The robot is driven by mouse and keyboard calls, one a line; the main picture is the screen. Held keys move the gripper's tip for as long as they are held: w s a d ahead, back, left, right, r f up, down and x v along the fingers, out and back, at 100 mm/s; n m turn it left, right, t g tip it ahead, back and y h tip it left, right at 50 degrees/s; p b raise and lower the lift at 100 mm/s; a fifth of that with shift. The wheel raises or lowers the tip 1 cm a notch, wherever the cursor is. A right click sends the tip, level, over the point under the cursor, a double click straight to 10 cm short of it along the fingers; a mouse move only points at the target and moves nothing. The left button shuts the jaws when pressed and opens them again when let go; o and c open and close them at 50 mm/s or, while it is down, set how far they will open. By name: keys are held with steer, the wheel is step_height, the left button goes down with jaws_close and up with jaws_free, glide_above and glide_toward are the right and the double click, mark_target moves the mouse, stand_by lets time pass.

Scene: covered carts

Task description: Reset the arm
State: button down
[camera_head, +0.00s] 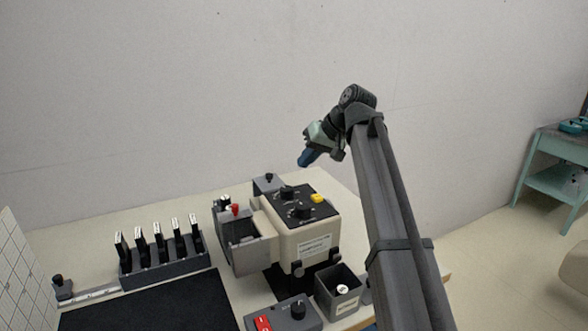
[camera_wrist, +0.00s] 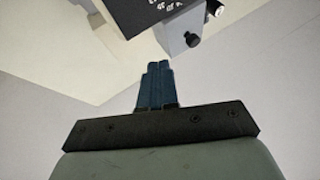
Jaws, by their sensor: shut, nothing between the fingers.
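My gripper (camera_head: 304,159) is raised in the air above the back of the table in the head view, with its blue fingers pointing down and left. In the wrist view the blue fingers of my gripper (camera_wrist: 158,68) lie together, shut and empty. My dark grey arm rises from the lower right to the wrist. A beige machine (camera_head: 318,228) with a black knob panel and a yellow button stands on the table below my gripper, apart from it. A grey box with a black knob (camera_wrist: 184,37) shows ahead of the fingertips in the wrist view.
A rack (camera_head: 170,266) with several upright dark pieces stands at left behind a black mat (camera_head: 150,308). A square dark bin (camera_head: 325,300) and a control box with a red switch (camera_head: 283,318) are at the front. A teal cart (camera_head: 550,180) stands far right. The air around my gripper is clear.

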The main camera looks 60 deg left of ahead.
steer(key=shift+v, duration=2.4)
